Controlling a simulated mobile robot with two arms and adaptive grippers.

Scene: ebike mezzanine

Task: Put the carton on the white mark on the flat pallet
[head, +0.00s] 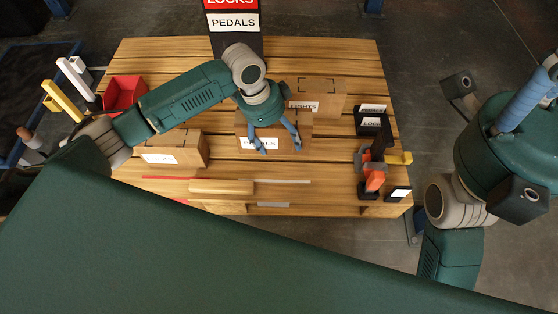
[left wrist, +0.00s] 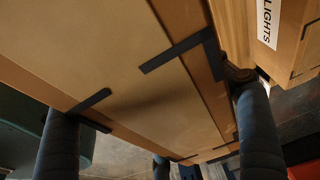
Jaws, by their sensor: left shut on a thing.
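The PEDALS carton (head: 243,130) is a brown box with a white label, near the middle of the pallet (head: 340,60). My left gripper (head: 274,146) is over it, with its fingers shut on the carton's sides. In the left wrist view the carton's top (left wrist: 140,70), with black strips, fills the middle between the fingers. I cannot tell whether its base touches the boards. Thin pale strips, one behind (head: 283,181) and one in front (head: 273,204), lie on the front boards and look like edges of the white mark. My right gripper is not clearly visible.
A LIGHTS carton (head: 322,88) stands close behind right, and another labelled carton (head: 185,148) left. A wooden block (head: 222,187) lies beside the pale strips. A red bin (head: 123,92), black holders (head: 372,122) and an orange tool (head: 374,175) stand near the sides.

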